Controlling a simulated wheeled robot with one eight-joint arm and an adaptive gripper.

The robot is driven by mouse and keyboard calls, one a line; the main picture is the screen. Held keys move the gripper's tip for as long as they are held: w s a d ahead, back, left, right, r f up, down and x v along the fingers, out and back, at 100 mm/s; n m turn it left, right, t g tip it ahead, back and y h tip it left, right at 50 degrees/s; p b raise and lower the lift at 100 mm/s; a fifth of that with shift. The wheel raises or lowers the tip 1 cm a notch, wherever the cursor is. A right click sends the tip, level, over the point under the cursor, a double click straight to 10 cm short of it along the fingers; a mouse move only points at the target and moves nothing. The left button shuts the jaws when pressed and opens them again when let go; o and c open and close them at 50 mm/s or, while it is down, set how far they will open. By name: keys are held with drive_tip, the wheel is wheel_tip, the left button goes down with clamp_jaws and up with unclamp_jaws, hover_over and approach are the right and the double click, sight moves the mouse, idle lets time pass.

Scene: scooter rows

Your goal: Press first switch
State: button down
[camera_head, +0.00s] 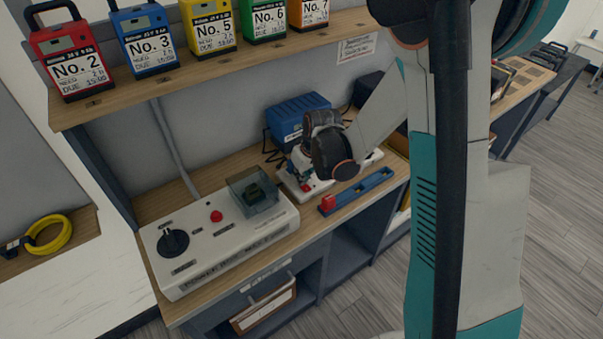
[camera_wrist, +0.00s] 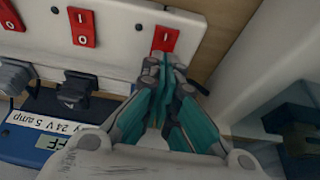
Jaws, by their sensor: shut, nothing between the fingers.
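A white power strip with red rocker switches lies on the bench; its casing shows in the wrist view (camera_wrist: 122,30) and in the head view (camera_head: 318,187). In the wrist view the rightmost red switch (camera_wrist: 165,39) is directly in front of my shut, empty gripper (camera_wrist: 165,62). The fingertips are at its near edge; I cannot tell whether they touch it. Another red switch (camera_wrist: 83,27), marked I and O, is to the left, and a third (camera_wrist: 12,16) is cut by the left edge. In the head view my wrist hides much of the strip.
A blue charger (camera_head: 297,118) stands behind the strip. A blue bar with a red end (camera_head: 358,191) lies in front. A white console (camera_head: 225,243) with a black knob and red button is at left. Numbered battery packs stand on the shelf (camera_head: 110,103) above. Black plugs (camera_wrist: 75,92) are near the fingers.

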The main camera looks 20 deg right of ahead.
drive_tip(key=shift+w+f+b, duration=0.2)
drive_tip(key=shift+f+b, duration=0.3)
drive_tip(key=shift+f, duration=0.05)
drive_tip(key=shift+s+r, duration=0.1)
drive_tip(key=shift+r, duration=0.1)
drive_tip(key=shift+s, duration=0.15)
drive_tip(key=shift+s+d+r, duration=0.2)
drive_tip(key=shift+s, duration=0.35)
